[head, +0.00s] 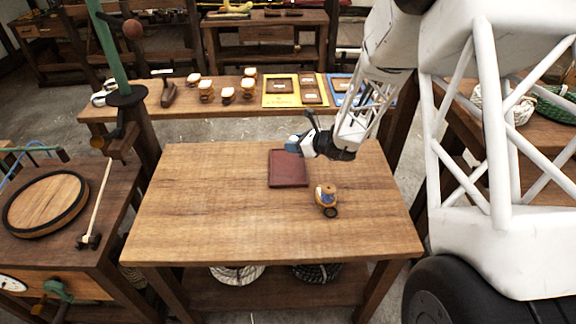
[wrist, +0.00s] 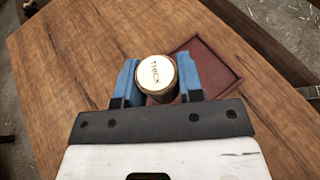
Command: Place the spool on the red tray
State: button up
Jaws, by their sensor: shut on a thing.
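The spool (wrist: 155,74) has a round cream top marked "THICK". In the wrist view it sits between the two blue fingers of my gripper (wrist: 157,84), which is shut on it. The dark red tray (head: 287,179) lies flat on the wooden table, with a low rim; it also shows in the wrist view (wrist: 217,70), partly behind the spool and the right finger. The visible tray surface is empty.
A small wooden thing with a blue band and a dark round part (head: 326,197) stands on the table to the right of the tray. Several white-topped spools (head: 228,94) stand on the back bench beside a yellow board (head: 281,101). The table's left and front are clear.

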jog(key=shift+d+r, duration=0.1)
jog(key=shift+d, duration=0.5)
send_over(297, 171)
jog(key=shift+a+f, duration=0.1)
jog(key=shift+f, duration=3.05)
jog(key=shift+f, duration=1.85)
jog(key=shift+f, duration=0.1)
jog(key=o, duration=0.9)
